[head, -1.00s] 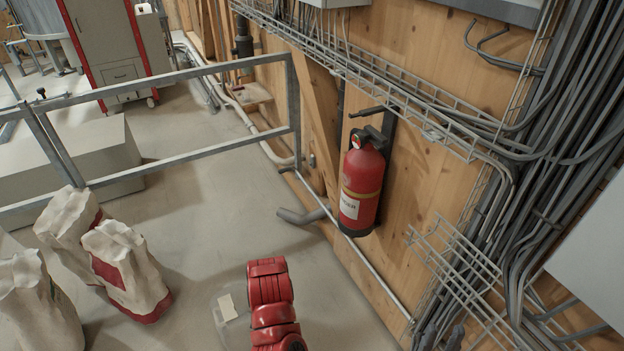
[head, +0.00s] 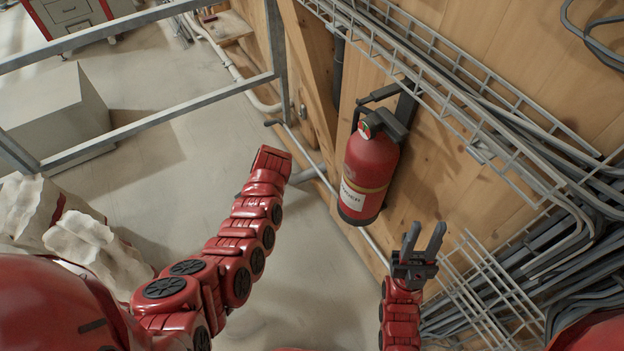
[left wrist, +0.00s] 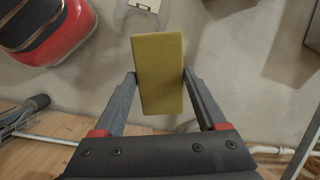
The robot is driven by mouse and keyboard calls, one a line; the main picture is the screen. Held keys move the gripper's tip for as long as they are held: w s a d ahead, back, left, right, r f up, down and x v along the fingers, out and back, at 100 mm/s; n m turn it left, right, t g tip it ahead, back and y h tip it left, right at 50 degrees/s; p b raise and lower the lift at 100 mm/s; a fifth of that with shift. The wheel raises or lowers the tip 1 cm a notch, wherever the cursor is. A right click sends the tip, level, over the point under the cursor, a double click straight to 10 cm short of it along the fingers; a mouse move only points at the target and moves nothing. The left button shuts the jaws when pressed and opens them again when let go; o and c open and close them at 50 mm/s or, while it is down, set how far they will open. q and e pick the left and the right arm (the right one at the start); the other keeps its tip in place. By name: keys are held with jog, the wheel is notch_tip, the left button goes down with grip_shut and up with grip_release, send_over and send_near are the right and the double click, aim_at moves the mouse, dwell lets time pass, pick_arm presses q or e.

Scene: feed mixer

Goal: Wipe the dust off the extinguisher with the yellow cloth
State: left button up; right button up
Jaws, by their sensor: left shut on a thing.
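The red fire extinguisher (head: 370,172) hangs upright on the wooden wall in the head view, with a black valve on top and a white label low on its side. I cannot make out dust on it. The yellow cloth (left wrist: 158,72) is a flat block in the left wrist view. My left gripper (left wrist: 159,80) is shut on the cloth, one finger on each side. In the head view my left arm reaches up, left of the extinguisher, and its gripper and the cloth are hidden.
A wire cable tray (head: 450,100) runs along the wall above and right of the extinguisher, with grey cables (head: 590,205). A metal railing (head: 160,118) and pale sacks (head: 85,240) stand at left. The floor between is clear.

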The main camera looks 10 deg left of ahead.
pick_arm(q)
jog(key=shift+w+a+r+m+y, duration=0.1)
jog(key=shift+w+r+m+y, duration=0.05)
jog(key=shift+w+m+y, duration=0.4)
jog(key=w+m+t+y, duration=0.1)
jog(key=m, duration=0.1)
jog(key=w+m+t, duration=0.1)
jog(key=w+m, duration=0.1)
jog(key=shift+w+a+r+y, duration=0.15)
jog(key=shift+a+r+y, duration=0.05)
jog(key=shift+r+y, duration=0.2)
jog(key=shift+w+d+r+m+t+y, duration=0.1)
jog(key=shift+w+r+m+t+y, duration=0.2)
jog(key=shift+m+t, duration=0.45)
jog(key=w+d+r+m+t+p, duration=0.1)
jog(key=w+d+r+m+t, duration=0.15)
jog(key=m+t, duration=0.35)
jog(key=m+t+h+p, duration=0.2)
jog(key=m+t+h, duration=0.3)
jog(key=m+h, duration=1.5)
send_near(349, 163)
jog(key=shift+w+d+f+n+h+p, duration=0.1)
jog(key=shift+w+d+n+h+p, duration=0.05)
jog(key=shift+w+d+n+h, duration=0.65)
jog(key=shift+w+d+f+n+h+p, duration=0.15)
jog(key=shift+w+d+n, duration=0.15)
jog(key=shift+w+d, duration=0.55)
jog(key=shift+w+a, duration=0.25)
